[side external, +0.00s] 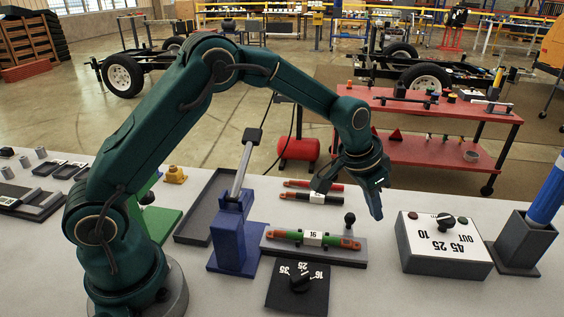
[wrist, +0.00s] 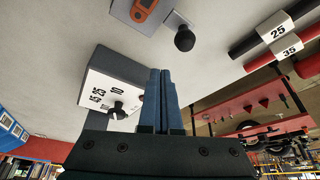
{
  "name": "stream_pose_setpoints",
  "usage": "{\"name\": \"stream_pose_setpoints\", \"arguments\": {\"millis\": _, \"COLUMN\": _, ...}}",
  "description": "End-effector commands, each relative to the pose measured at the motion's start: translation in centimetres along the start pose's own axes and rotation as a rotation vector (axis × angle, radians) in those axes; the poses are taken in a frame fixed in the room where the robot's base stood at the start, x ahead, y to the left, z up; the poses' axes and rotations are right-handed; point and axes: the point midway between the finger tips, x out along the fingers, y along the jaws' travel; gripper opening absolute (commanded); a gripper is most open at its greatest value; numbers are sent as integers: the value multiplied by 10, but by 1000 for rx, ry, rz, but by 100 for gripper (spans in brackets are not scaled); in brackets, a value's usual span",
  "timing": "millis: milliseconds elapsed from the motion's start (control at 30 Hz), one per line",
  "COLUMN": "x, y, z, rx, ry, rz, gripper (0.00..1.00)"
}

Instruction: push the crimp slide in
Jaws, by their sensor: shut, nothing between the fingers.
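The crimp slide looks to be the grey plate (side external: 340,257) with a black ball knob (side external: 349,219) at its right end. A green cable marked 16 (side external: 290,236) with orange lugs lies along it, its left end beside the blue press (side external: 232,240). In the wrist view the knob (wrist: 184,39) stands on a grey post beyond my fingertips, with an orange lug (wrist: 142,9) on the plate to its left. My gripper (side external: 377,214) is shut and empty, pointing down, to the right of the knob and apart from it. Its closed fingers (wrist: 160,72) show in the wrist view.
A size dial (side external: 298,287) lies in front of the slide. A white dial box (side external: 443,245) and a grey holder with a blue tube (side external: 522,243) stand to the right. Red and black cables (side external: 312,197) lie behind. The press lever (side external: 243,165) stands raised.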

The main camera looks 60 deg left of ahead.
Motion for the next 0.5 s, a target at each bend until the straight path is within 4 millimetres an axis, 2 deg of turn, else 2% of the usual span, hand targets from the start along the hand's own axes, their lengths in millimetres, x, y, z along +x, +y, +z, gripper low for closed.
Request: {"name": "stream_pose_setpoints", "arguments": {"millis": 500, "x": 27, "y": 0, "z": 12, "rx": 1, "ry": -2, "rz": 0, "gripper": 0}}
